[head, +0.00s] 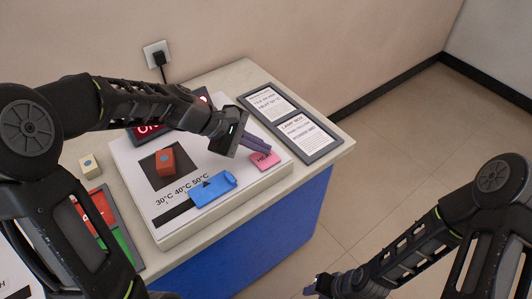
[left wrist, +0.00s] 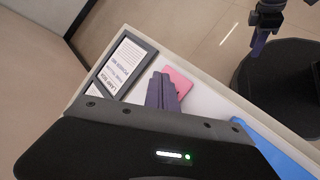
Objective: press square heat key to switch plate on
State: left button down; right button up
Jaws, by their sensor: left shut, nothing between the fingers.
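The pink square heat key (head: 264,160) sits at the right end of the white panel (head: 240,196). My left gripper (head: 262,148) is shut and empty, its purple fingertips right at the key's far edge. In the left wrist view the fingers (left wrist: 161,78) cover part of the pink key (left wrist: 179,78); I cannot tell whether they touch it. The dark square plate (head: 185,178) bears an orange-red cube (head: 165,162). A black display with red letters (head: 148,130) is partly hidden behind my left arm. My right gripper (head: 318,288) is low at the bottom, away from the table.
Framed dark boards with printed sheets (head: 303,136) lie right of the panel. A pale cube (head: 90,166) and a red-green board (head: 98,212) are at left. A plugged wall socket (head: 157,54) is behind.

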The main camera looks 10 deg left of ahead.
aim_at(261, 158)
pick_arm(q)
jog(key=shift+r, duration=0.2)
notch_tip(261, 158, up, 6)
jog(key=p, duration=0.5)
dwell(0.7)
